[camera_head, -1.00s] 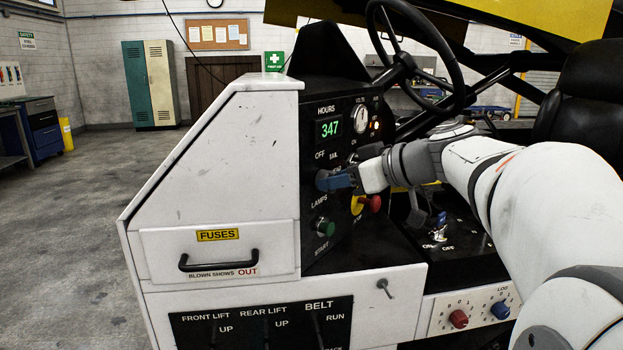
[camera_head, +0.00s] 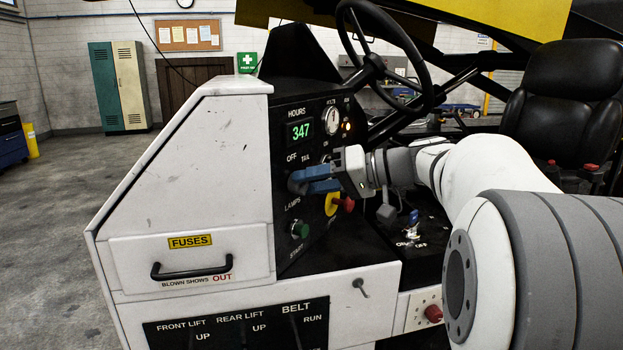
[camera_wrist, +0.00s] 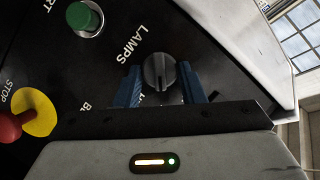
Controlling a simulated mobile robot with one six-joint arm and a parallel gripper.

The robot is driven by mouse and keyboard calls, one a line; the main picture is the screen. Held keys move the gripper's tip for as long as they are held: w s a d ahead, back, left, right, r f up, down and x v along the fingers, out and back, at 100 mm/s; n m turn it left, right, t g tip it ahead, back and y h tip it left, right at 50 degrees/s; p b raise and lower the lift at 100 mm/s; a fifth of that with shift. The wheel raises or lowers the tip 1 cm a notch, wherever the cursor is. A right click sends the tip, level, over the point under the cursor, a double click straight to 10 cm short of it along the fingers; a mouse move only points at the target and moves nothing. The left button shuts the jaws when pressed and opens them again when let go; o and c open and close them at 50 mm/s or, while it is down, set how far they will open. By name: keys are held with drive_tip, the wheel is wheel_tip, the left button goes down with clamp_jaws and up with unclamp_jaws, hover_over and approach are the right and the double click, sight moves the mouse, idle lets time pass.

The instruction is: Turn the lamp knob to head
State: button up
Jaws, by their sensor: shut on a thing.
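The lamp knob (camera_wrist: 160,72) is a round black dial with a raised ridge, on the black panel above the word LAMPS in the head view. My gripper (camera_wrist: 161,84) has its two blue fingers on either side of the knob and is shut on it. In the head view my gripper (camera_head: 303,181) covers the knob. The OFF and TAIL labels (camera_head: 299,158) show above the fingers. The HEAD label is hidden or cannot be read, and I cannot tell which mark the knob points to.
A green START button (camera_head: 300,230) is below the knob. A red STOP button (camera_head: 344,204) on a yellow disc is to the right, close under my gripper. The steering wheel (camera_head: 425,70) is above my arm. The fuse drawer (camera_head: 190,262) is at lower left.

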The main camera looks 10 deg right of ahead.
drive_tip(key=shift+w+d+f+m+y+p, duration=0.15)
drive_tip(key=shift+m+y+p, duration=0.7)
drive_tip(key=shift+m, duration=0.9)
drive_tip(key=shift+s+f+m+y+p, duration=0.15)
drive_tip(key=shift+m+y+p, duration=0.7)
drive_tip(key=shift+m, duration=0.9)
drive_tip(key=shift+w, duration=0.1)
drive_tip(key=o, duration=1)
drive_tip(key=v, duration=0.7)
drive_tip(key=shift+d+f, duration=0.15)
drive_tip(key=shift+d, duration=0.2)
